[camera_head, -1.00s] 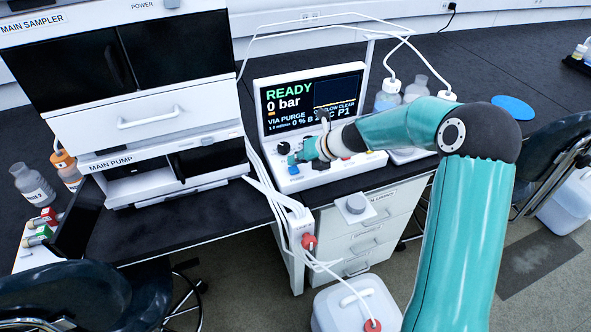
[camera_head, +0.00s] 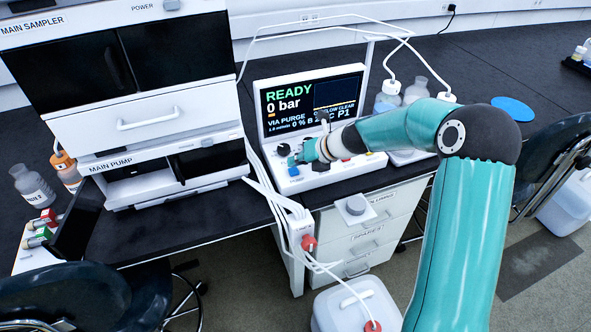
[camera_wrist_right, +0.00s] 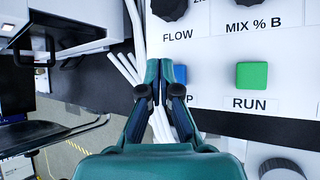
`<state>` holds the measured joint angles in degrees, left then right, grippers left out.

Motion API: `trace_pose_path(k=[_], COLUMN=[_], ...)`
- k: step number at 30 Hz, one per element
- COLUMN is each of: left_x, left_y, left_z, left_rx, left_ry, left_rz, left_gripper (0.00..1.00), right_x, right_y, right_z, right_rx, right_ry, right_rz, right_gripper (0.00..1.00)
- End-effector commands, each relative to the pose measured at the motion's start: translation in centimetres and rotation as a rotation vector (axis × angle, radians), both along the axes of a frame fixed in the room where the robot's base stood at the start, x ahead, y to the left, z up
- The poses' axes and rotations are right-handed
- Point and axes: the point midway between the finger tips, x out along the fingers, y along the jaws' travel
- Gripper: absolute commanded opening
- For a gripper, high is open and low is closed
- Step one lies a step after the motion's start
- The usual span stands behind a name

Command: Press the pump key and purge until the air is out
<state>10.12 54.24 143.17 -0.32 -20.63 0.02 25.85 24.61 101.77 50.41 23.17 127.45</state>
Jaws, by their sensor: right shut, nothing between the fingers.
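The control panel (camera_head: 318,178) stands on the bench with its screen (camera_head: 285,98) reading READY, 0 bar and VIA PURGE. A blue key (camera_head: 293,171) sits at its front left. In the right wrist view the pump label is mostly hidden behind my fingers, with only a "P" showing. My right gripper (camera_head: 294,160) is shut and empty at the panel's left part, close to the blue key. In the wrist view its fingertips (camera_wrist_right: 165,82) are together over the key area; I cannot tell whether they touch it. My left gripper is not in view.
A green RUN key (camera_wrist_right: 252,75) lies right of the fingers, with the FLOW knob (camera_wrist_right: 169,8) above. White tubes (camera_head: 268,185) run down left of the panel. The main pump unit (camera_head: 150,175) stands to the left, bottles (camera_head: 388,96) behind right.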

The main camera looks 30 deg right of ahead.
Motion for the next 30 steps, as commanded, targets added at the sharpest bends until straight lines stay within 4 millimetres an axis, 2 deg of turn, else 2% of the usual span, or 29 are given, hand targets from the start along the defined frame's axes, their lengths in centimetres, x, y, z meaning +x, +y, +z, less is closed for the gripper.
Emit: trace_pose_path(k=[30], left_x=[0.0], left_y=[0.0], left_z=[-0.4], left_rx=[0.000], left_ry=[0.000], left_rz=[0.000], left_gripper=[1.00], right_x=[0.1], right_y=[0.1], right_z=[-1.0], right_rx=[0.000], right_ry=[0.001], right_rz=[0.001], right_gripper=[0.00])
